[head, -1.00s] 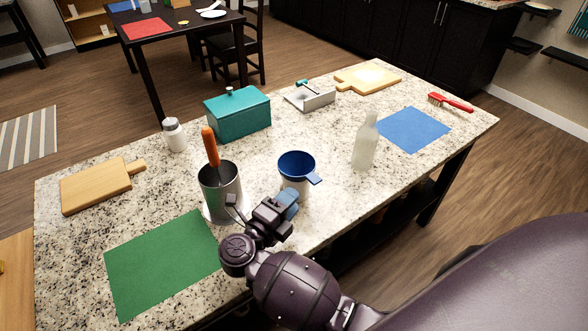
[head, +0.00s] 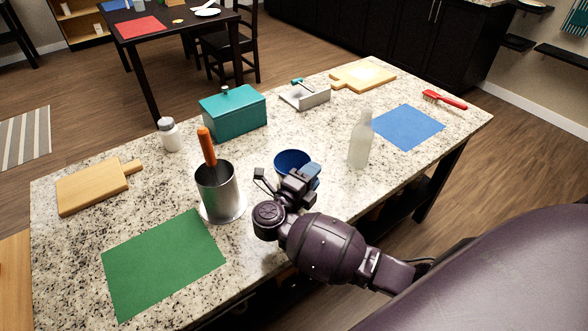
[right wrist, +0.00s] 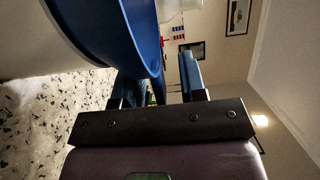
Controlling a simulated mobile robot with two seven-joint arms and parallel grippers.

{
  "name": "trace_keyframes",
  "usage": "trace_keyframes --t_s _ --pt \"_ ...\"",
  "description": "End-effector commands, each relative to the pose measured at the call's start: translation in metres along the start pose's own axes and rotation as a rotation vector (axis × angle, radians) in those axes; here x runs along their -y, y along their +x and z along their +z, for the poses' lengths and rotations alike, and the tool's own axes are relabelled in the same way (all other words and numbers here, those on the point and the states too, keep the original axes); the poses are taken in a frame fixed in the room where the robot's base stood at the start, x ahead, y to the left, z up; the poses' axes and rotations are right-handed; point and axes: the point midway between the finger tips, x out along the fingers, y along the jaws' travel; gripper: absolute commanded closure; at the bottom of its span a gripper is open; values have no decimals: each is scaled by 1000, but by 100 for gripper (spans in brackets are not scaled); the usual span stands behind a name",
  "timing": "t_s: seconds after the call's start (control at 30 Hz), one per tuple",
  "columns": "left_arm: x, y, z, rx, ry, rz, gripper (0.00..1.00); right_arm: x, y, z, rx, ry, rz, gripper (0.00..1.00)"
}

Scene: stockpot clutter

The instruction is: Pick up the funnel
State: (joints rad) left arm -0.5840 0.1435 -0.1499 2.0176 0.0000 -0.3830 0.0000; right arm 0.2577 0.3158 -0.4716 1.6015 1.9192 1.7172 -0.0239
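The blue funnel (head: 290,160) sits mouth up near the front middle of the counter, with a pale support under it as far as I can see. My right gripper (head: 308,174) is at its right front side and hides its tab and lower part. In the right wrist view the funnel (right wrist: 128,28) looms close at upper left, its wide rim beside the fingers. The right gripper (right wrist: 160,88) shows a clear gap between its fingers, so it is open. Part of the blue funnel reaches down by the left finger; I cannot tell whether they touch. My left gripper is not in view.
A metal canister (head: 218,192) with an orange-handled tool stands left of the funnel. A frosted bottle (head: 360,145) stands to the right. A teal box (head: 234,112) is behind. A green mat (head: 163,262) and a blue mat (head: 408,127) lie bare.

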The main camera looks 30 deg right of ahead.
Motion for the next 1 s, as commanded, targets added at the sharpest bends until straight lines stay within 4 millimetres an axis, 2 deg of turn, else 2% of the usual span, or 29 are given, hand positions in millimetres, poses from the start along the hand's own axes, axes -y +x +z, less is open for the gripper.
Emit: trace_keyframes --t_s 0.1,0.37,0.6,1.0 --pt "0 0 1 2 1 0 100 0 7 0 0 -1 1 62" --pt "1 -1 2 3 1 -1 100 -1 8 0 0 -1 2 63" --pt "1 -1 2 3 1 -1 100 -1 8 0 0 -1 2 100" --pt "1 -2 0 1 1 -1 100 2 7 0 1 0 2 100"
